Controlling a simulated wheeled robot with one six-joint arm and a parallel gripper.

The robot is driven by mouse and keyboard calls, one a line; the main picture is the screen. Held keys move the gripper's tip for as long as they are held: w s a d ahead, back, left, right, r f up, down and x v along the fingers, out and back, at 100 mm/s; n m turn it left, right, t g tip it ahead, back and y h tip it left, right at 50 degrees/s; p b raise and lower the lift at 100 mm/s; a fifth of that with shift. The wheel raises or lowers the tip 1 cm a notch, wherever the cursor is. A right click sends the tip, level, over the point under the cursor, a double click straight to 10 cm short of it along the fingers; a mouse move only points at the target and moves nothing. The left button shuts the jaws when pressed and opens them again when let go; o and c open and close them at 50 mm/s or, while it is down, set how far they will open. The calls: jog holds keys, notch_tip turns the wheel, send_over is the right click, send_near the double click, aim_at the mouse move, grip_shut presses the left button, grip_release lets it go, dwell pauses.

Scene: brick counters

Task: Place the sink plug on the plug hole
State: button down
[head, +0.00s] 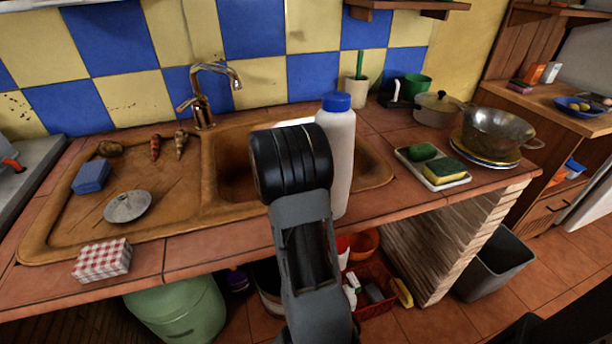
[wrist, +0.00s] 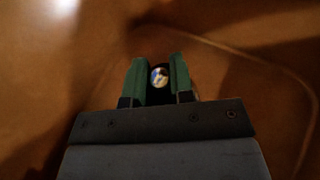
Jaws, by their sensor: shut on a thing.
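The sink basin (head: 236,160) is brown and lies right of the drainboard. My arm reaches over the basin, and its dark wrist hides my gripper in the head view. In the wrist view my gripper (wrist: 159,68) has green fingers closed around a small, round, shiny metal thing (wrist: 159,77), which looks like the sink plug. The brown basin surface lies beyond the fingers. I cannot make out the plug hole, nor tell whether the held thing touches the basin floor.
A white bottle with a blue cap (head: 338,150) stands close beside my wrist. The tap (head: 205,95) is behind the basin. A metal lid-like disc (head: 128,206), a blue sponge (head: 91,177) and vegetables lie on the drainboard (head: 75,215). A sponge tray (head: 432,168) is at right.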

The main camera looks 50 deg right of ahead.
jog(key=shift+f+b, duration=0.7)
jog(key=shift+f, duration=1.7)
jog(key=shift+f, duration=0.1)
jog(key=shift+f, duration=0.15)
jog(key=c, duration=1)
grip_release()
jog(key=shift+r, duration=0.25)
jog(key=shift+p+v, duration=0.8)
jog(key=shift+v, duration=3)
